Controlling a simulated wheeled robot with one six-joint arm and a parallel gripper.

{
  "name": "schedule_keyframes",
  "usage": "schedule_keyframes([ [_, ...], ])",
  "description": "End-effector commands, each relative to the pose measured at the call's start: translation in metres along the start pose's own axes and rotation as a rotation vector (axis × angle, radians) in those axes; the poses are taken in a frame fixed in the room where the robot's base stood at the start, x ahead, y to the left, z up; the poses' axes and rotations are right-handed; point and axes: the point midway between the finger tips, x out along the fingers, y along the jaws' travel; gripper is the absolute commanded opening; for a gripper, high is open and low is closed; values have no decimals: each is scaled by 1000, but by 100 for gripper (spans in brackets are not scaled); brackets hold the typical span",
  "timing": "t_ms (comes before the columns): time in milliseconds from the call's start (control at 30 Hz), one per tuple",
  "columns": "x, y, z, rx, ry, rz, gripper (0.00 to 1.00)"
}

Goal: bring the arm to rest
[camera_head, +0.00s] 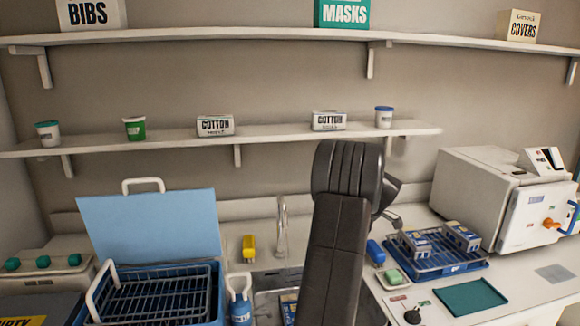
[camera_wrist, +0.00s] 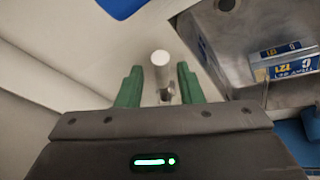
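My gripper (camera_wrist: 160,74) shows in the wrist view with its two green fingers apart. A pale round-topped post (camera_wrist: 160,62) appears between the fingers, with gaps on both sides; I cannot tell how far below it is. Nothing is seen held. In the head view my dark arm (camera_head: 338,240) rises through the middle of the picture, and my gripper is hidden there.
A metal sink (camera_wrist: 228,42) holds blue-labelled packs (camera_wrist: 285,65). The tap (camera_head: 281,228) stands behind the sink. A blue-lidded basket (camera_head: 150,228) is at left. A blue tray (camera_head: 455,268) and white machine (camera_head: 480,195) are at right. Shelves (camera_head: 240,133) cross the wall behind.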

Motion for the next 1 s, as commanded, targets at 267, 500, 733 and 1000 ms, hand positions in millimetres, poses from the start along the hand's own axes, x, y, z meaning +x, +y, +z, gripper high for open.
schedule_keyframes([
  [267,-47,1,1,1,-1,5,33],
  [500,-96,1,0,0,-1,6,33],
  [733,-126,-1,0,1,0,-3,33],
  [1000,-69,-1,0,2,0,-3,33],
])
